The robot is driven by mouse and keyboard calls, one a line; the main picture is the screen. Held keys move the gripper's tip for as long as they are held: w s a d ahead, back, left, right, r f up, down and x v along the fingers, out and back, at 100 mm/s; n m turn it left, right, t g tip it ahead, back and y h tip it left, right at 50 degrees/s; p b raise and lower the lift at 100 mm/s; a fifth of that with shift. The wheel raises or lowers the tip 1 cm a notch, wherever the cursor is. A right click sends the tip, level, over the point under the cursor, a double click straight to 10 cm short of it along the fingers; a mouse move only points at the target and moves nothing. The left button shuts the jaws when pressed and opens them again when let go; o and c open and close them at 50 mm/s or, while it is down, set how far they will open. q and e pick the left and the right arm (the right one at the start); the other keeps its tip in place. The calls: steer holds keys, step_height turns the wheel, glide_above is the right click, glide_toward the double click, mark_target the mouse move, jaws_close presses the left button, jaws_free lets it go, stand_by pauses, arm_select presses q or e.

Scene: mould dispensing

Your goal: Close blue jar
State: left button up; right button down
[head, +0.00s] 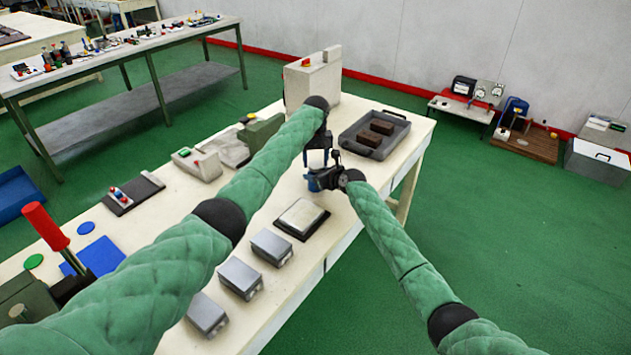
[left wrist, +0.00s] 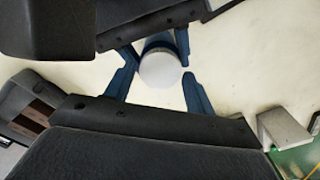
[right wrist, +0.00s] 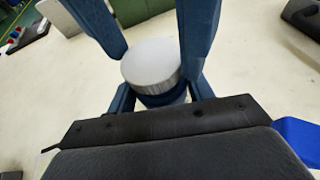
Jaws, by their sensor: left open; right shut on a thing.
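The blue jar (right wrist: 165,98) stands upright on the pale tabletop, with a round whitish lid (right wrist: 150,62) with a ridged side on its top. The lid also shows in the left wrist view (left wrist: 160,71), with some blue of the jar (left wrist: 160,42) beside it. My right gripper (head: 318,180) is shut on the jar's body, below the lid. My left gripper (head: 318,160) is above it, open, with one finger on each side of the lid (left wrist: 160,85). In the head view the grippers mostly hide the jar. I cannot tell how tightly the lid sits.
A dark tray (head: 392,118) with brown blocks lies behind the grippers. A flat dark-edged plate (head: 301,217) and grey boxes (head: 240,277) line the near side of the table. A pale box (head: 312,82) stands at the back. My two arms come close together at the jar.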

arm_select(q)
steer(key=shift+f, duration=0.45)
steer(key=c, duration=0.8)
steer(key=shift+m, duration=1.6)
steer(key=o, duration=1.1)
